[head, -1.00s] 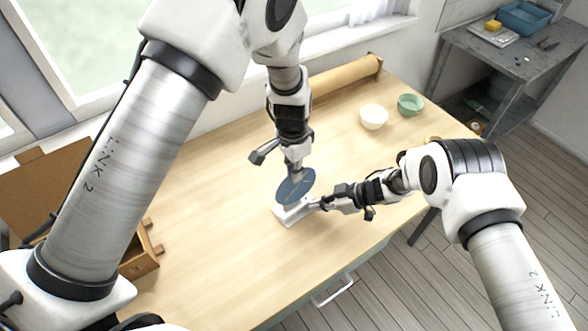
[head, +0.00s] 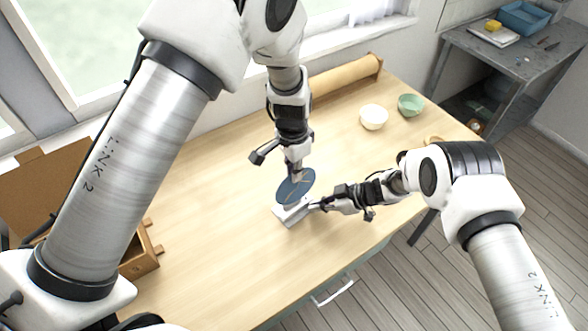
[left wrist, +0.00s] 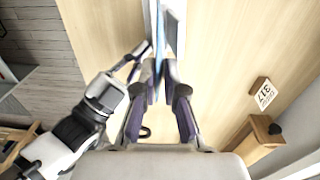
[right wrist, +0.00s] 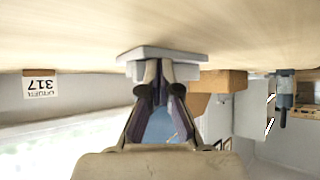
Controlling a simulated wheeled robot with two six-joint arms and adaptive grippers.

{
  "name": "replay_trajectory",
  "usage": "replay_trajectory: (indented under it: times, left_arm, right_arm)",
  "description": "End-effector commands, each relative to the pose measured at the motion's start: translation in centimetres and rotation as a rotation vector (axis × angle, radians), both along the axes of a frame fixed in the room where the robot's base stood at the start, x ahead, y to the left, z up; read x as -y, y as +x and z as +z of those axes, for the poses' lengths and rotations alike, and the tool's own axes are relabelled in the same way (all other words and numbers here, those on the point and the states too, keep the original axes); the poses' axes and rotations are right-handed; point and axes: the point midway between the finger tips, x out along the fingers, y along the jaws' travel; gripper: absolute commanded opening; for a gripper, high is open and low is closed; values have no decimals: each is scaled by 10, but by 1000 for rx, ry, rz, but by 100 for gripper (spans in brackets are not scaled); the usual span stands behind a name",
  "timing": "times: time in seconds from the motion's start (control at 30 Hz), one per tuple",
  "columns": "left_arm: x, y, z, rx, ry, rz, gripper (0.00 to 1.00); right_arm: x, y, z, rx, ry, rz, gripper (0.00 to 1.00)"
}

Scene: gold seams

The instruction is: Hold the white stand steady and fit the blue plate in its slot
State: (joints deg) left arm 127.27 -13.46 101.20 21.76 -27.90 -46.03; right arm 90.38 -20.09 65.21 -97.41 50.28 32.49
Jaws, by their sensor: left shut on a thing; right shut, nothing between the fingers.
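The blue plate (head: 296,188), with thin gold seams, is held upright by my left gripper (head: 295,173), which is shut on its upper edge. The plate's lower edge is at the white stand (head: 287,217) on the table. I cannot tell whether it sits in the slot. In the left wrist view the plate (left wrist: 159,45) shows edge-on beside the stand (left wrist: 177,25). My right gripper (head: 315,206) is shut at the stand's right side. In the right wrist view its closed fingertips (right wrist: 165,68) are against or very near the stand (right wrist: 135,52), with the plate (right wrist: 160,126) behind.
A cream bowl (head: 373,117) and a green bowl (head: 410,105) stand at the back right. A brown paper roll (head: 345,79) lies along the back. A wooden box (head: 140,264) is at the left. The table front and middle-left are clear.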

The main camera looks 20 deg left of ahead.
Motion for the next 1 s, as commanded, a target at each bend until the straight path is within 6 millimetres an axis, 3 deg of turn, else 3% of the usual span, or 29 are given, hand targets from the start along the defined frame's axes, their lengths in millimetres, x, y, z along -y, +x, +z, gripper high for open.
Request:
replay_trajectory:
  times: [1.0]
  left_arm:
    - [-6,4,-1,0,0,0,0]
  right_arm:
    - [0,-1,-1,-1,-1,0,0]
